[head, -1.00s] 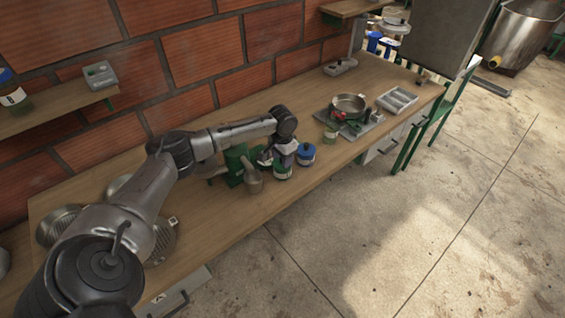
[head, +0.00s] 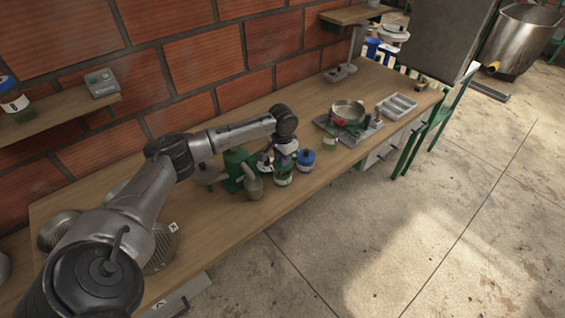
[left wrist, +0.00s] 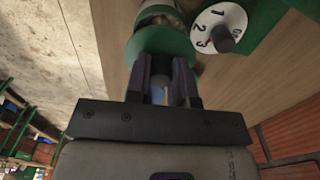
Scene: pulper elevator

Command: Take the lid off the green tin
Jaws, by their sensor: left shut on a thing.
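The green tin (head: 283,178), with a pale band on its side, stands on the wooden counter. My left gripper (head: 285,160) is directly above it, pointing down. In the left wrist view its two fingers (left wrist: 163,88) are shut on the upper part of the tin's round green lid (left wrist: 162,44). A pale part of the tin (left wrist: 160,16) shows beyond the lid's edge. I cannot tell whether there is a gap between lid and tin. My right gripper is not in view.
A blue-lidded tin (head: 306,160) stands close on the right. A green grinder (head: 236,168) is close on the left; its numbered white dial (left wrist: 218,27) is beside the lid. A metal pan (head: 347,111) is farther right. The counter's front edge is near.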

